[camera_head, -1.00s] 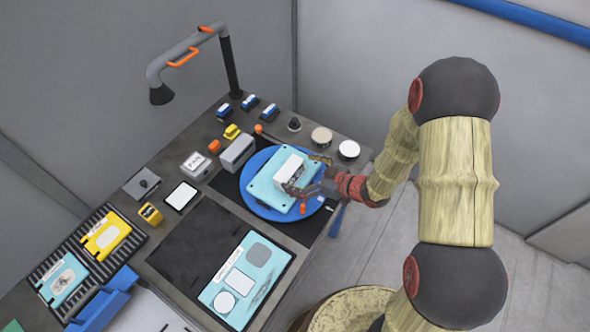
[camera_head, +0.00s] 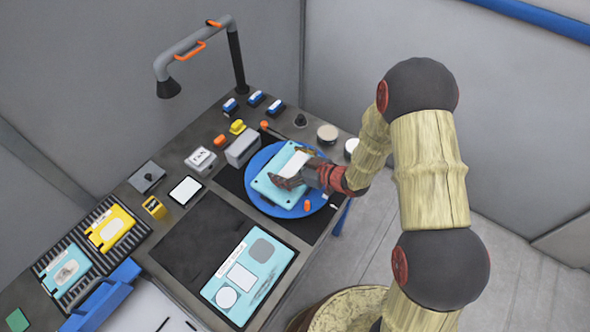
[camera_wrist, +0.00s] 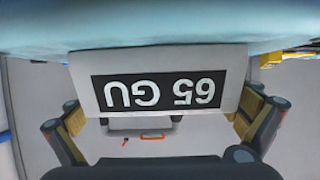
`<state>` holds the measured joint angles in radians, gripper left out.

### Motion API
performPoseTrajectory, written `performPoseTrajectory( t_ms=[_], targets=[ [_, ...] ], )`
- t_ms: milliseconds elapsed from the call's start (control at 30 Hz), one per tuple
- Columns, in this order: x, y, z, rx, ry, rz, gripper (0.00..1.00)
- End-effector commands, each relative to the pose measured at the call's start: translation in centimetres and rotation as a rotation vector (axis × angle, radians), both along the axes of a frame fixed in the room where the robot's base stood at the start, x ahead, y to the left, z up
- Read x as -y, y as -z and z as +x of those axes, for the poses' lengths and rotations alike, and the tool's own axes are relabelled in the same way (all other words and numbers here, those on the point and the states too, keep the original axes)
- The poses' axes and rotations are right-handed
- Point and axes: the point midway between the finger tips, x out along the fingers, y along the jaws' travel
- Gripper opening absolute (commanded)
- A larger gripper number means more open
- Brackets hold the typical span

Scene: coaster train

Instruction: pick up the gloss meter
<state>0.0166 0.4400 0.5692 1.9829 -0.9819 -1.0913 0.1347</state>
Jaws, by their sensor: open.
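The gloss meter is a white block (camera_head: 294,163) on a light-blue panel (camera_head: 268,187), which lies on a round blue plate (camera_head: 258,205). In the wrist view the gloss meter (camera_wrist: 240,77) fills the middle, with an upside-down "65 GU" on a black display. My gripper (camera_head: 290,180) is at the block and partly covers it in the head view. In the wrist view my gripper (camera_wrist: 165,115) is open, with one finger at the left and one at the right of the block. I cannot tell whether either finger touches it.
A grey block (camera_head: 242,149), a white-topped box (camera_head: 201,159) and several small items stand left of and behind the plate. A second light-blue panel (camera_head: 262,272) lies on the bench in front. A lamp (camera_head: 168,88) arches over the back left. Open floor lies right.

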Motion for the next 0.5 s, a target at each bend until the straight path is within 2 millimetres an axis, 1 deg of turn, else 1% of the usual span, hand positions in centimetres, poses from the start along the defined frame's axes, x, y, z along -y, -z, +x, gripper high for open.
performPoseTrajectory(
  t_ms=[67, 500],
  targets=[
    [0.01, -0.01, -0.01, 0.000, 0.000, 0.000, 0.97],
    [0.03, -0.02, -0.02, 0.000, 0.000, 0.000, 0.72]
  ],
)
